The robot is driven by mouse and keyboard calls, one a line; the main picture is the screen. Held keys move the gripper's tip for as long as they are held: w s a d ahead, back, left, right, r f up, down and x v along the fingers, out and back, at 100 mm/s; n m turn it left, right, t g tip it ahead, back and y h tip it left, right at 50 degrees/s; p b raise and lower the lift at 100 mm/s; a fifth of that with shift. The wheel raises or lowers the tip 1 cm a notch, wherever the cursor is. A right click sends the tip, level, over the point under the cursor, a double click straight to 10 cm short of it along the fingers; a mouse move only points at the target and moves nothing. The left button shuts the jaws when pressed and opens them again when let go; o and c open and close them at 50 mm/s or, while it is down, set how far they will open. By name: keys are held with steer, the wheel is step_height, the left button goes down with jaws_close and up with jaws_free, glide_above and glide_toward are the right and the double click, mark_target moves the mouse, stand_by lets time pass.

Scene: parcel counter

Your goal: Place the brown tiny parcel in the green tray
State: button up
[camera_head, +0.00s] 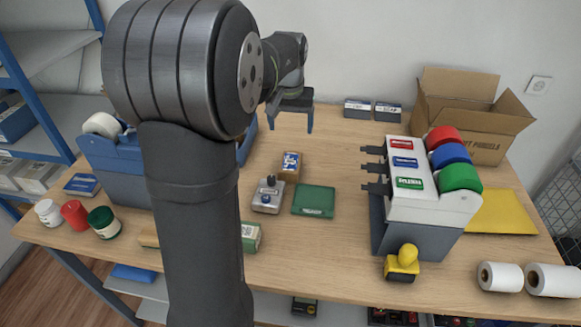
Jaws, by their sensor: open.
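A small brown parcel (291,174) with a blue and white label stands on the wooden table near the middle. The flat green tray (313,201) lies just in front of it and slightly to the right, with nothing on it. My gripper (290,125) is open and empty. It points down, and in the picture it appears above and behind the parcel, apart from it. Its height over the table is hard to tell.
A grey metal device (268,198) stands left of the tray. A green and white box (250,237) is partly hidden by my arm. A tape dispenser (415,215) with coloured rolls stands right, a yellow stamp (403,262) before it. An open carton (468,125) is behind.

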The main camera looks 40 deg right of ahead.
mark_target(290, 161)
steer(key=f, duration=0.7)
steer(key=w+d+f, duration=0.1)
steer(key=f, duration=0.3)
steer(key=shift+w+f, duration=0.1)
steer(key=shift+f, duration=0.05)
steer(key=shift+w+d+f, duration=0.1)
steer(key=shift+w+f, duration=0.05)
steer(key=shift+f, duration=0.7)
steer(key=shift+w+d+f, duration=0.1)
steer(key=shift+w+f, duration=0.1)
steer(key=shift+f, duration=0.7)
steer(key=shift+w+d+f, duration=0.1)
steer(key=shift+w+f, duration=0.05)
steer(key=shift+f, duration=0.7)
steer(key=c, duration=1.3)
steer(key=shift+r, duration=0.1)
